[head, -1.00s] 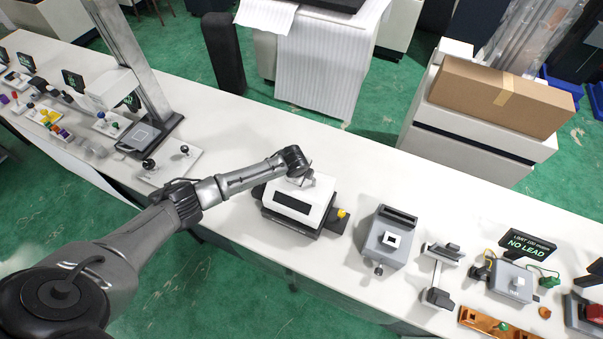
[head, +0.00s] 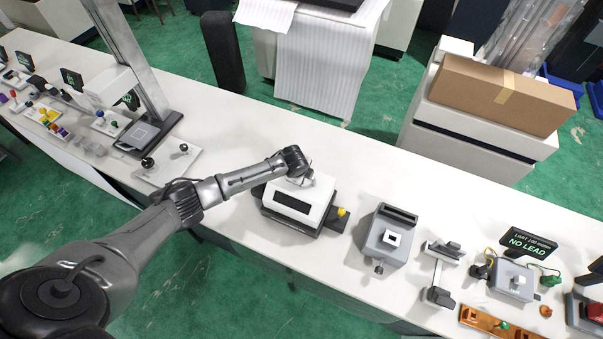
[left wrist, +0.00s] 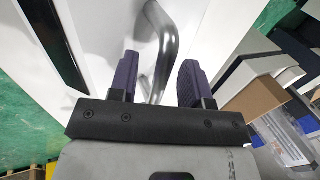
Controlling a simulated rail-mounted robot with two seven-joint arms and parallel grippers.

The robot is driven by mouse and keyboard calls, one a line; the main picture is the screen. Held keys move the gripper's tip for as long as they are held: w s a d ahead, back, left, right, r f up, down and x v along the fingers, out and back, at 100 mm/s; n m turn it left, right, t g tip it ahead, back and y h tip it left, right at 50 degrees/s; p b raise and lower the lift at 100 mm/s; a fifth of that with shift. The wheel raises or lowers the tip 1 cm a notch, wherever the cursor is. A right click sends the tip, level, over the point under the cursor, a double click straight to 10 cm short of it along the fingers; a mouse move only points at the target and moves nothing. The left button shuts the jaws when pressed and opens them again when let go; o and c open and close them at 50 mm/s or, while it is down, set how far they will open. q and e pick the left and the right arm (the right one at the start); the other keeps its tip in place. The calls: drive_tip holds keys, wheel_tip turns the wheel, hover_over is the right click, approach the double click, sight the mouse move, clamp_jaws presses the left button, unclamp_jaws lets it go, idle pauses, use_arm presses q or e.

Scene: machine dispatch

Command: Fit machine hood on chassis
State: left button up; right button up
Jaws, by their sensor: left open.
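The white machine hood (head: 318,198), with a dark front panel, is at mid-bench in the head view. It sits on or just over the dark chassis (head: 333,221), which shows along its lower edge and right side; I cannot tell if it is fully seated. My left gripper (head: 304,180) is at the top of the hood. In the left wrist view the open gripper (left wrist: 158,78) has purple pads on both sides of a bent metal handle (left wrist: 164,42); contact with the pads is unclear. The right gripper is not in view.
A grey unit (head: 384,241) stands just right of the chassis, then a small stand (head: 438,272) and a "NO LEAD" sign (head: 528,243). Left are a joystick plate (head: 168,165) and a tall metal column (head: 130,60). The bench (head: 245,140) behind the arm is clear.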

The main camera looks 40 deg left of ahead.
sight(296, 192)
use_arm(q)
drive_tip(key=shift+f, duration=0.1)
drive_tip(key=shift+s, duration=0.1)
drive_tip(key=v, duration=1.4)
drive_tip(key=shift+n, duration=0.3)
